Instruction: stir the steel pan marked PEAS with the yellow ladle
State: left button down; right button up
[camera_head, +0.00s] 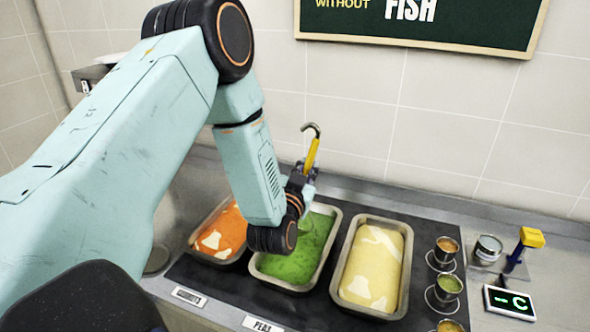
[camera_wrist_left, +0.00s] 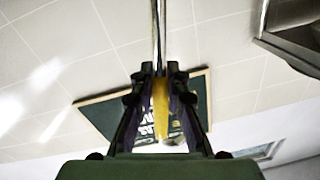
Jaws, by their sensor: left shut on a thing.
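The steel pan marked PEAS (camera_head: 282,286) holds bright green food and stands in the dark counter, in the middle of three pans. Its white label (camera_head: 262,325) reads PEAS. My left gripper (camera_head: 304,181) is shut on the yellow handle of the ladle (camera_head: 313,152) above the back of this pan. The ladle stands nearly upright with its metal hook at the top. Its lower end is hidden behind my gripper and arm, so I cannot tell how deep it reaches. In the left wrist view the fingers (camera_wrist_left: 159,82) close around the yellow handle (camera_wrist_left: 160,105). My right gripper is not in view.
An orange-filled pan (camera_head: 219,259) is at left, a pale yellow one (camera_head: 344,296) at right. Further right are small cups (camera_head: 446,250), a tin (camera_head: 487,249), a yellow-topped tool (camera_head: 531,237) and a display (camera_head: 509,303). A tiled wall with a green board (camera_head: 440,35) stands behind.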

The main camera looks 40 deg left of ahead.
pick_arm(q)
jog(key=w+d+f+m+b, duration=0.2)
jog(key=d+f+m+b, duration=0.2)
jog(key=d, duration=0.4)
jog(key=w+d+f+m+b, duration=0.3)
jog(key=d+f+m, duration=0.3)
jog(key=d+m, duration=0.2)
jog(key=shift+w+d+m+b, duration=0.3)
jog(key=shift+m+b, duration=0.25)
jog(key=shift+m, duration=0.25)
jog(key=shift+w+f, duration=0.15)
jog(key=shift+f, duration=0.05)
jog(key=shift+r, duration=0.1)
dwell(0.5)
dwell(0.4)
